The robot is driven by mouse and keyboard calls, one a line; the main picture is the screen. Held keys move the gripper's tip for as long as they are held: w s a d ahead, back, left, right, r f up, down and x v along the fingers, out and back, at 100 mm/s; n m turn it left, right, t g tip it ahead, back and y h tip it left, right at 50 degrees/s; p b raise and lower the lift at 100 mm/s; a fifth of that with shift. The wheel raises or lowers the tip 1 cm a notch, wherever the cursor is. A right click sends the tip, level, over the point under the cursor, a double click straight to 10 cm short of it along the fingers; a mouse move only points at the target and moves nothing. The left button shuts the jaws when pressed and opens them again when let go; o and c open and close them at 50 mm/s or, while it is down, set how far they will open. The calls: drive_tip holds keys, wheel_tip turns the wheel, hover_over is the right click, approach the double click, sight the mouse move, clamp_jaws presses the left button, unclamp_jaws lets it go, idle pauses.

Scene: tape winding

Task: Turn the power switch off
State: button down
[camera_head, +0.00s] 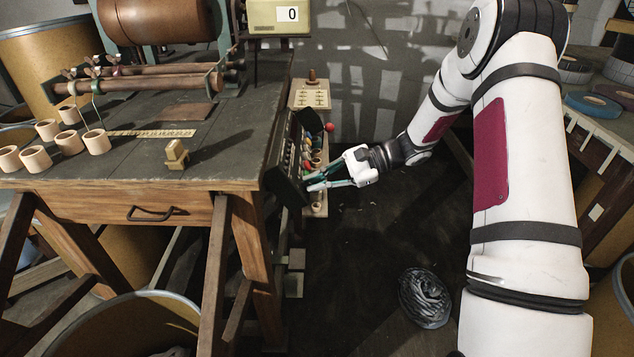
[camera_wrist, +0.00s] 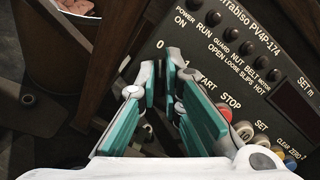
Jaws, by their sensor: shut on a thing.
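My gripper (camera_head: 310,184) reaches in from the right to the control panel on the table's right side. In the wrist view the gripper's (camera_wrist: 161,75) two teal-padded fingers close in at the dark control panel (camera_wrist: 228,62), beside the printed 0 and 1 below the words POWER and ON. The tips are shut around the power switch there. The switch is mostly hidden by the fingers, so its position cannot be told. The panel's edge also shows in the head view (camera_head: 286,186).
START and STOP buttons, a SET knob (camera_wrist: 244,131) and coloured buttons (camera_wrist: 290,161) lie close to the right finger. A red-topped lever (camera_head: 329,127) stands behind the gripper. The wooden table (camera_head: 130,185) is at left; a coiled bundle (camera_head: 425,297) lies on the floor.

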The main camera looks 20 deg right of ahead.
drive_tip(key=c, duration=1.7)
unclamp_jaws()
drive_tip(key=v, duration=1.2)
drive_tip(key=shift+s, duration=0.1)
